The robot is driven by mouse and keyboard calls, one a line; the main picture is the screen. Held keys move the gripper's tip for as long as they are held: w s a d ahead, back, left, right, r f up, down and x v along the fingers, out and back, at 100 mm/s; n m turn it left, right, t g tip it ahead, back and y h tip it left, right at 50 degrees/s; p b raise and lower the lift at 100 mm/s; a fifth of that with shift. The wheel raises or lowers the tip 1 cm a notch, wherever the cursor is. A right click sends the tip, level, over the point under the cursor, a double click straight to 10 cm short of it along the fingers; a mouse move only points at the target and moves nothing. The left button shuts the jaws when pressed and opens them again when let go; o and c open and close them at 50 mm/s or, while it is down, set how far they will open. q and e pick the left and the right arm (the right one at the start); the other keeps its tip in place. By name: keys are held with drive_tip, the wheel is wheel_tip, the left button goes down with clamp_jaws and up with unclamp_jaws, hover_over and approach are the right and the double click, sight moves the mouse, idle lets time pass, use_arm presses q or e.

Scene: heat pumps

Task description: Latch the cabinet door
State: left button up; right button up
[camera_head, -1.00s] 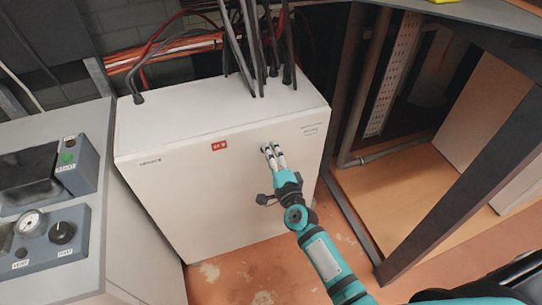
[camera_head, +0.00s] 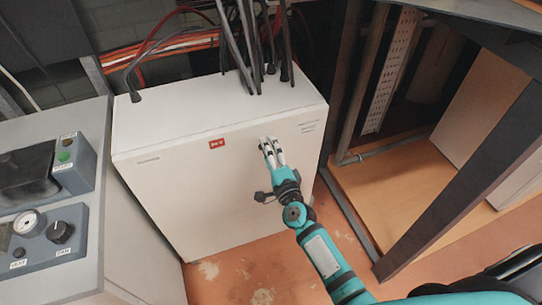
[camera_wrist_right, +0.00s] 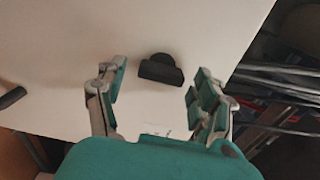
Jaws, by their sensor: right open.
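The white cabinet (camera_head: 200,185) stands in the middle of the head view, and its front door looks flush with the body. My right gripper (camera_head: 269,147) is in front of the upper right part of the door, with its fingers pointing up at it. In the right wrist view the gripper (camera_wrist_right: 157,90) is open and empty. A black latch knob (camera_wrist_right: 160,69) sits on the white door between and beyond the fingertips; I cannot tell whether they touch it. In the head view the fingers seem to hide this knob. My left gripper is not in view.
Several dark cables (camera_head: 250,50) run into the cabinet top. A grey control panel (camera_head: 50,240) with a gauge stands at the left. A dark frame post (camera_head: 470,180) and a wooden shelf (camera_head: 385,200) are at the right. A dark handle (camera_wrist_right: 12,97) shows at the wrist view's left edge.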

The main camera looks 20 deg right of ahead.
drive_tip(key=s, duration=1.2)
drive_tip(key=shift+d, duration=0.2)
